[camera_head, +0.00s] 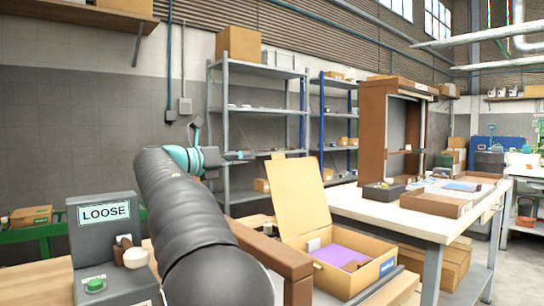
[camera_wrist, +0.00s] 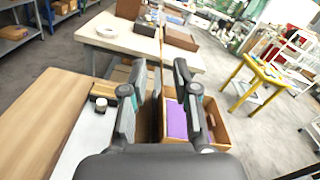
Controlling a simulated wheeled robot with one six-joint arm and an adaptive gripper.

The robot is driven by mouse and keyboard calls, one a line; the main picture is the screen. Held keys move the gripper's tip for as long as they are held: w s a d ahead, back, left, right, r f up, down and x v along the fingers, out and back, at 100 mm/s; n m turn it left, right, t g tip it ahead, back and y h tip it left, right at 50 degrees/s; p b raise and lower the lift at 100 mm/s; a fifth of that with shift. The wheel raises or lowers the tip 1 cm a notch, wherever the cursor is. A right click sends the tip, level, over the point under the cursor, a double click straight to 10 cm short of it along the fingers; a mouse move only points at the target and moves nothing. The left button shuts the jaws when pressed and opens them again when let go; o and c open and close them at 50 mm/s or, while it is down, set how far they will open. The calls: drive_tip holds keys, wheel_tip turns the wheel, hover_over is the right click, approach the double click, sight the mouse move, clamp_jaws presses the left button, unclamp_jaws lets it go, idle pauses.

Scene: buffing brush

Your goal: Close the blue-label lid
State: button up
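The wooden box (camera_head: 349,285) with a blue label (camera_head: 387,266) on its front stands on the table. Its lid (camera_head: 299,194) is up, leaning back a little to the left. A purple item (camera_head: 340,256) lies inside and also shows in the wrist view (camera_wrist: 176,119). My gripper (camera_head: 240,155) is up to the left of the lid, apart from it in the head view. In the wrist view my gripper (camera_wrist: 158,75) has its fingers spread, with the lid seen nearly edge-on between or beyond them; I cannot tell which. Nothing is visibly held.
A grey station marked LOOSE (camera_head: 103,214) with a green button stands at the front left. A white-topped table (camera_head: 400,207) with trays is behind the box. Shelves (camera_head: 262,120) line the wall. A yellow stand (camera_wrist: 258,75) is at the right in the wrist view.

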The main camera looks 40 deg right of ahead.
sight(278, 155)
drive_tip(key=d, duration=0.4)
drive_tip(key=s+d, duration=0.1)
drive_tip(key=d, duration=0.7)
drive_tip(key=shift+s, duration=0.25)
clamp_jaws()
drive_tip(key=shift+a, duration=0.1)
